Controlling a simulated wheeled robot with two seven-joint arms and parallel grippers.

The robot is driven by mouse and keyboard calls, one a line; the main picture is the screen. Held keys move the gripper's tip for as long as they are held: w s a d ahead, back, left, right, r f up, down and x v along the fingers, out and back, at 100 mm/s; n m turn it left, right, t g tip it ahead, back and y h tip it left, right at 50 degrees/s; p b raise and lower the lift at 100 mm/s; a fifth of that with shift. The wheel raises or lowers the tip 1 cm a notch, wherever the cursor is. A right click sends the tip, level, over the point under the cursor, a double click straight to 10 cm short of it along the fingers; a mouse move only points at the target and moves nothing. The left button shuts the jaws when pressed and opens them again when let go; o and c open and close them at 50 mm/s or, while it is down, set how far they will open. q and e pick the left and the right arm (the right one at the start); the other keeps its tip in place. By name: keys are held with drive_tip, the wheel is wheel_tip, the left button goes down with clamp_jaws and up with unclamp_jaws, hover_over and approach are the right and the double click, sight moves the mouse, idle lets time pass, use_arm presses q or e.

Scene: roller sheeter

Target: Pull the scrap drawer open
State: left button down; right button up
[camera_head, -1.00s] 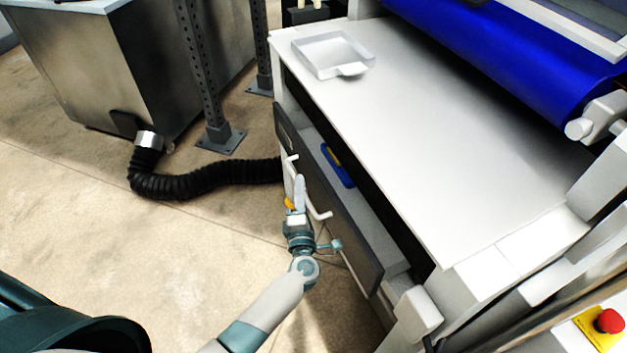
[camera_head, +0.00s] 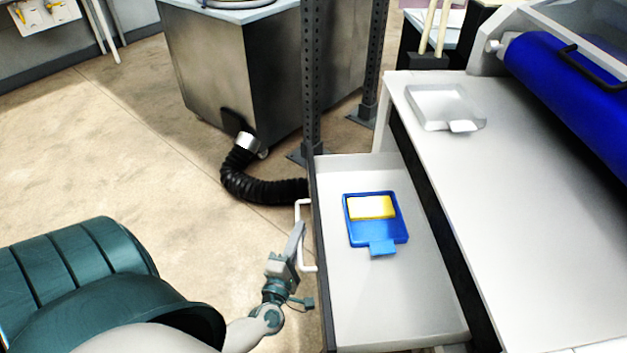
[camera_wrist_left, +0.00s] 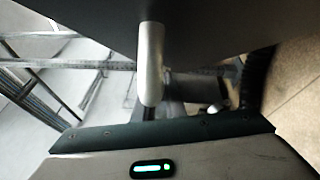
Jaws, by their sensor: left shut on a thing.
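The scrap drawer (camera_head: 410,305) stands well out from under the white table in the head view, its inside largely exposed. Its dark front panel (camera_head: 318,245) carries a white bar handle (camera_head: 300,208). My left gripper (camera_head: 297,242) is at that handle, shut on it, on the floor side of the panel. In the left wrist view the handle (camera_wrist_left: 151,65) runs down from the dark panel to the gripper; the fingertips are hard to make out there. A blue tray (camera_head: 394,233) with a yellow block (camera_head: 371,207) lies in the drawer. My right gripper is not in view.
The white tabletop (camera_head: 470,180) holds an empty white tray (camera_head: 446,105) and borders the blue roller (camera_head: 580,90). A black hose (camera_head: 265,190) lies on the floor behind the handle, near a steel cabinet (camera_head: 215,75) and dark posts (camera_head: 313,80). The floor to the left is mostly clear.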

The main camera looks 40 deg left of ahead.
use_arm(q)
drive_tip(key=shift+s+a+f, duration=0.1)
drive_tip(key=shift+s, duration=0.1)
drive_tip(key=c, duration=1.8)
unclamp_jaws()
